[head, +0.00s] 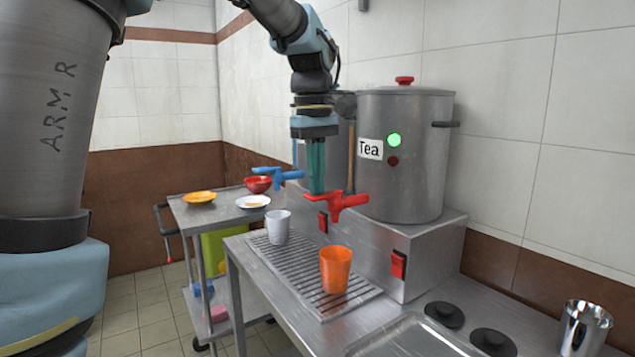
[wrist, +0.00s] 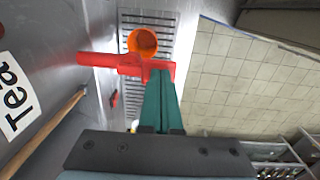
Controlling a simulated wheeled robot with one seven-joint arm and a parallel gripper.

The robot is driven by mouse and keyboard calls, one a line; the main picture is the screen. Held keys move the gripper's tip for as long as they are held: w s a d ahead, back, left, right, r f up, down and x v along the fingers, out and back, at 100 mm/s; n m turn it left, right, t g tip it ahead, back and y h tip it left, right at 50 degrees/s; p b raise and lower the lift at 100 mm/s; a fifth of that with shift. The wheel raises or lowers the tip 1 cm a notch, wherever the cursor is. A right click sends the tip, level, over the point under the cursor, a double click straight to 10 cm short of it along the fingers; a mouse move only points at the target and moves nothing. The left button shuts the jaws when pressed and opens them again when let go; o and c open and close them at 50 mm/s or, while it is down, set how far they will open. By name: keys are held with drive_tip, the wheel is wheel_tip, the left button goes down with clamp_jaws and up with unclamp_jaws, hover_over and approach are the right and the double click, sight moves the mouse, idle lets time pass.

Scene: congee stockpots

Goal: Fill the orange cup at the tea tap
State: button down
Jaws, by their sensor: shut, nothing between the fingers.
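The orange cup (head: 335,270) stands upright on the slotted drip tray (head: 318,296), below the red tap (head: 338,203) of the pot labelled Tea (head: 422,165). In the wrist view the orange cup (wrist: 142,42) shows its open top just beyond the red tap (wrist: 128,66); I cannot tell what is inside. My gripper (head: 317,190) has green fingers, shut and empty, pointing down beside the left end of the red tap. In the wrist view the fingertips (wrist: 160,75) are at the tap's handle end; I cannot tell whether they touch it.
A white cup (head: 277,227) stands on the tray near a blue tap (head: 277,176). A second pot is mostly hidden behind my arm. A metal cup (head: 582,328) and black knobs (head: 445,314) are at right. A trolley (head: 215,212) with bowls stands at left.

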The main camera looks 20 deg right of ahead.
drive_tip(key=shift+a+f, duration=0.1)
drive_tip(key=shift+f, duration=0.15)
drive_tip(key=f+h+b, duration=0.1)
drive_tip(key=b, duration=0.1)
drive_tip(key=a+f+h+b, duration=0.1)
drive_tip(key=h+b, duration=0.1)
drive_tip(key=b, duration=0.1)
drive_tip(key=shift+s+t, duration=0.1)
drive_tip(key=shift+t, duration=0.2)
drive_tip(key=shift+r, duration=0.2)
idle(3.8)
drive_tip(key=shift+r+p, duration=0.7)
drive_tip(key=shift+p, duration=0.1)
drive_tip(key=shift+r+p, duration=0.4)
drive_tip(key=shift+p, duration=0.05)
drive_tip(key=w+d+p+v, duration=0.1)
drive_tip(key=d+p+v, duration=0.1)
drive_tip(key=v, duration=1.1)
drive_tip(key=shift+s+r+p, duration=0.25)
drive_tip(key=shift+r+p, duration=0.1)
